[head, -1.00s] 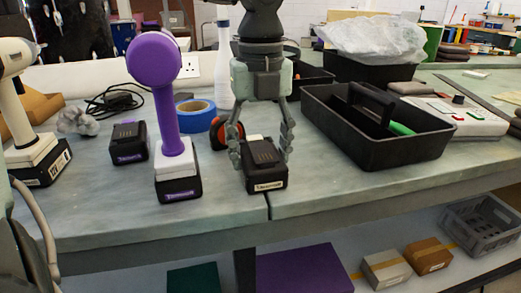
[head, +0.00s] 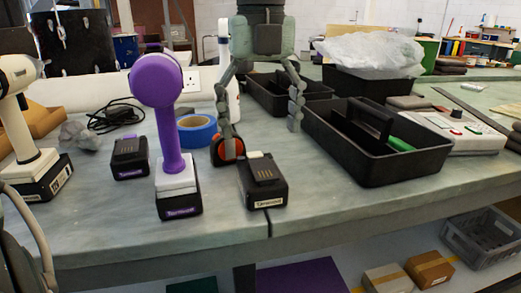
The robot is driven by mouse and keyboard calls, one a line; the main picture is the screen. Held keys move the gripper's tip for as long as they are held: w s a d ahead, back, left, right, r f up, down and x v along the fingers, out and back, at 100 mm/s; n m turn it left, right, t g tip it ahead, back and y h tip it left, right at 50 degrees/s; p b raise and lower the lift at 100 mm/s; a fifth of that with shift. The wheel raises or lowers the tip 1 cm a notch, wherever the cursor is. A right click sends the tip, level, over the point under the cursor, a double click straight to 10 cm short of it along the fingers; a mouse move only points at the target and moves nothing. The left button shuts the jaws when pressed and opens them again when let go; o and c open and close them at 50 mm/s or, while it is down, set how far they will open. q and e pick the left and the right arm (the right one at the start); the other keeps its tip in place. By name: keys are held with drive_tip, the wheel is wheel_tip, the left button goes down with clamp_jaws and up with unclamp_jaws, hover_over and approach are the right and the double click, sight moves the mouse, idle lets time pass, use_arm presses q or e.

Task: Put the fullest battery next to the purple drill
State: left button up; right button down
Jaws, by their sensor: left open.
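The purple drill (head: 162,90) stands upright on the bench, on a white and black base. One black battery (head: 130,157) with a purple label lies to its left. Another black battery (head: 262,181) with a pale label lies to its right, near the front edge, a short gap from the drill. Charge marks are too small to read. My left gripper (head: 261,140) is open and empty, its fingers spread above and behind the right battery, apart from it. My right gripper is not in view.
A cream drill (head: 22,130) stands at the far left. A black tray (head: 400,165) stands to the right. Bare bench lies along the front edge.

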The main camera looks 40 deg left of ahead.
sight(260, 164)
use_arm(q)
wheel_tip(260, 164, up, 4)
drive_tip(key=shift+f, duration=0.1)
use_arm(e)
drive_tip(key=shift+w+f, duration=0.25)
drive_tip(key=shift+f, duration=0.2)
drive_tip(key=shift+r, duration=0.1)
